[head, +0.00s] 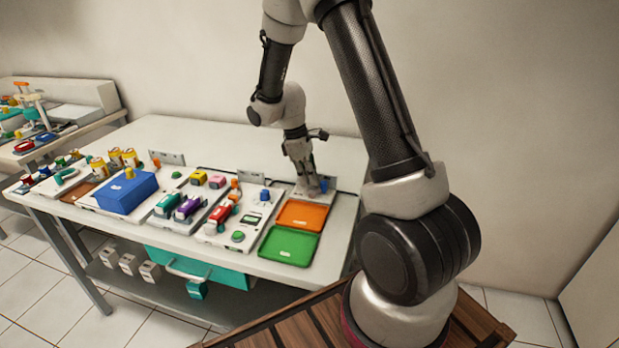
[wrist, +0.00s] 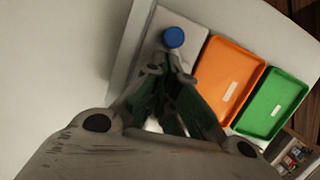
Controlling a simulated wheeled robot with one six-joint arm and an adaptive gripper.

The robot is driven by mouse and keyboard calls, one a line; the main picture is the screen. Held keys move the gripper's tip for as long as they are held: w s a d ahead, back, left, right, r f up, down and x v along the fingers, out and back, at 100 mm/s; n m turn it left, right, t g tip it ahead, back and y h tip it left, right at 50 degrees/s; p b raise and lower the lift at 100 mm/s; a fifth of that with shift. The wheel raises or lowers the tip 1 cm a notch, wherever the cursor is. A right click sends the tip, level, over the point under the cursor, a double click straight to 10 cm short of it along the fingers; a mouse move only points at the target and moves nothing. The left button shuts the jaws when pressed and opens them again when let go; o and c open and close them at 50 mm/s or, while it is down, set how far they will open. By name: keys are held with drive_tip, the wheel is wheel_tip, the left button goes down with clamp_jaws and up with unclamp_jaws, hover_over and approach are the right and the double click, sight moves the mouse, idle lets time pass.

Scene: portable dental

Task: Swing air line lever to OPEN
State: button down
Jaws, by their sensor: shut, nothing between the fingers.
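My gripper (head: 312,192) is shut and empty. It points down over a pale panel at the right end of the table, behind the orange tray. A blue round knob (head: 324,185), which may be the end of the air line lever, is just right of the fingertips. In the wrist view the blue knob (wrist: 173,37) sits just beyond the tips of my gripper (wrist: 168,66). I cannot tell whether the fingers touch it. The lever's arm and any OPEN marking are hidden or too small to read.
An orange tray (head: 303,203) and a green tray (head: 270,246) lie in front of the panel. Another blue knob (head: 265,194) stands on the panel to the left. A blue box (head: 126,178) and several coloured modules fill the table's left. The wall is behind.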

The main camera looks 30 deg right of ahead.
drive_tip(key=shift+s+a, duration=0.25)
drive_tip(key=shift+a, duration=0.35)
drive_tip(key=v, duration=1.2)
drive_tip(key=s+d+r+m+t+y, duration=0.1)
drive_tip(key=s+r+m+t, duration=0.2)
drive_tip(key=s, duration=1)
drive_tip(key=s+d+r+m+t+y, duration=0.1)
drive_tip(key=s+r+m+t, duration=0.2)
drive_tip(key=s+r+m, duration=0.4)
drive_tip(key=s+r, duration=0.3)
drive_tip(key=s, duration=0.3)
drive_tip(key=shift+s+r, duration=0.2)
drive_tip(key=shift+r, duration=0.05)
